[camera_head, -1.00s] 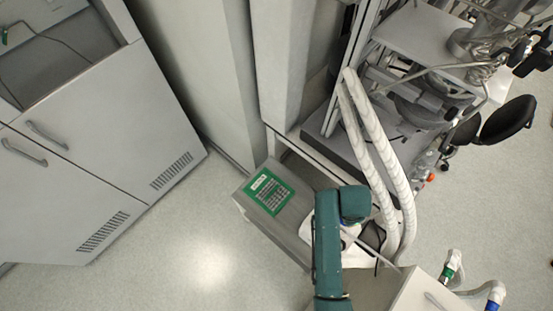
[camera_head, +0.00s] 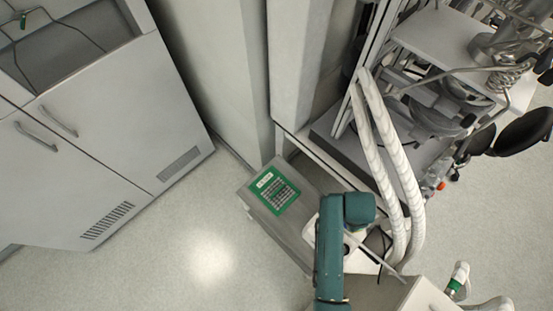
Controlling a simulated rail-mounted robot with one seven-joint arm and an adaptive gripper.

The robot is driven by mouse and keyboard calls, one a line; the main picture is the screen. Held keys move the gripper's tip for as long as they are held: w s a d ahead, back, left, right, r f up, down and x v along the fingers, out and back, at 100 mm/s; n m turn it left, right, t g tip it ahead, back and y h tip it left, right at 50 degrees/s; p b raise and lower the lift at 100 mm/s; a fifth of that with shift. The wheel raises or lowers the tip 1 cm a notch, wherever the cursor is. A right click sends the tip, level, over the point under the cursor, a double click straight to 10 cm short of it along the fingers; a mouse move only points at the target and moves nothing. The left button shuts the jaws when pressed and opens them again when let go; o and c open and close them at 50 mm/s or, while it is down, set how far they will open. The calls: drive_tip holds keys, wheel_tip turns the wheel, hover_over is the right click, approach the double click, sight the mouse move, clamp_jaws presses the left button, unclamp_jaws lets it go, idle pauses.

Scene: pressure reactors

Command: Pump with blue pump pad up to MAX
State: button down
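A blue pump pad cannot be made out in the head view. My teal arm (camera_head: 330,250) reaches up from the bottom edge, and its elbow-like end (camera_head: 358,209) hangs over a grey low unit. My gripper is not visible; the arm may hide it. A small white device (camera_head: 312,230) shows partly behind my arm. A green panel (camera_head: 274,190) with a grid of small dark marks lies on the grey unit's top (camera_head: 262,215), left of my arm.
Two thick white hoses (camera_head: 385,155) run down right of my arm beside a metal rack (camera_head: 345,125). A grey cabinet (camera_head: 110,120) stands at the left. A black seat-like shape (camera_head: 525,132) is at the right. The floor (camera_head: 205,250) at lower left is clear.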

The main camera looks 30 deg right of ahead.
drive_tip(key=shift+f+b, duration=1.4)
drive_tip(key=shift+f, duration=0.9)
wheel_tip(320, 180, up, 9)
drive_tip(key=p, duration=0.7)
drive_tip(key=shift+r, duration=0.1)
drive_tip(key=shift+f+b, duration=3.1)
drive_tip(key=shift+f, duration=1.6)
wheel_tip(320, 180, up, 8)
drive_tip(key=p, duration=0.6)
drive_tip(key=shift+r+p, duration=0.25)
drive_tip(key=shift+p, duration=0.05)
drive_tip(key=shift+r, duration=0.4)
wheel_tip(320, 180, up, 6)
